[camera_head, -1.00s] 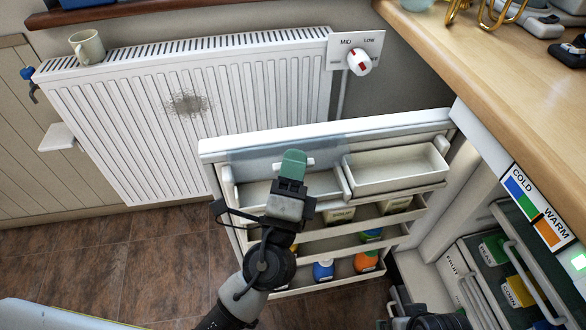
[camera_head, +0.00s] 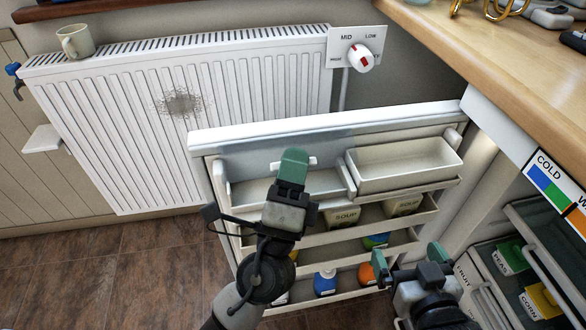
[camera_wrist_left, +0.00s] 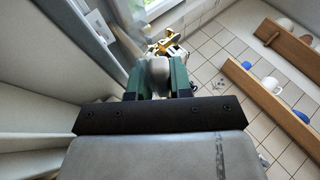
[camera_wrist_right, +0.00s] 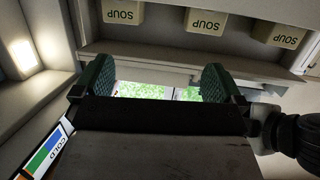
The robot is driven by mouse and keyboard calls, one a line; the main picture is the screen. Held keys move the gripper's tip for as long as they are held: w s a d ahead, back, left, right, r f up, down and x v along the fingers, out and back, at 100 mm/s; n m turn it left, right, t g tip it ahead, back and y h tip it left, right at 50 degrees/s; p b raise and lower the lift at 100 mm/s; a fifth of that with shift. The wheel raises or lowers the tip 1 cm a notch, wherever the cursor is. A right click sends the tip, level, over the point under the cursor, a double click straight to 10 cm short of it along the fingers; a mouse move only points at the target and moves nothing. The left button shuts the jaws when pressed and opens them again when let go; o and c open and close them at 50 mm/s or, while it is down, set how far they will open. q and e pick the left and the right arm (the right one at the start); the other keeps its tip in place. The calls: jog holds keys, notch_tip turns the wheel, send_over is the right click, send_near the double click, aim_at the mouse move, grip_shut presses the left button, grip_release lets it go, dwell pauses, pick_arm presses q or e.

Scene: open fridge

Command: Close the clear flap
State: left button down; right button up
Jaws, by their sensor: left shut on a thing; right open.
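The clear flap (camera_head: 245,160) is a bluish see-through panel standing raised against the inside of the open fridge door, above the top left bin (camera_head: 240,190). A white handle (camera_head: 311,161) shows on it, sticking out either side of my left gripper (camera_head: 293,160). The left gripper is shut on this handle. In the left wrist view a pale piece (camera_wrist_left: 157,72) sits between the fingers; its detail is unclear. My right gripper (camera_head: 408,260) is open and empty in front of the door's lower shelves, near the hinge side. Its spread fingers also show in the right wrist view (camera_wrist_right: 157,80).
A white open bin (camera_head: 405,168) sits right of the flap. Soup boxes (camera_head: 342,216) and bottles (camera_head: 325,283) fill lower door shelves. A radiator (camera_head: 110,150) stands behind the door. The wooden counter (camera_head: 500,70) and fridge drawers are on the right.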

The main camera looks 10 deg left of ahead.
pick_arm(q)
jog(key=shift+s+f+t+h+b, duration=0.15)
jog(key=shift+t+h+b, duration=0.15)
jog(key=shift+b, duration=0.6)
jog(key=shift+m, duration=0.3)
pick_arm(e)
notch_tip(320, 180, up, 8)
jog(key=a+t+y, duration=0.1)
jog(key=t+y, duration=0.1)
jog(key=t, duration=0.4)
jog(key=shift+w+a+f+t+y, duration=0.15)
jog(key=shift+a+t+y, duration=0.15)
jog(key=shift+t, duration=0.1)
pick_arm(q)
jog(key=c, duration=1.1)
grip_release()
jog(key=shift+f, duration=0.1)
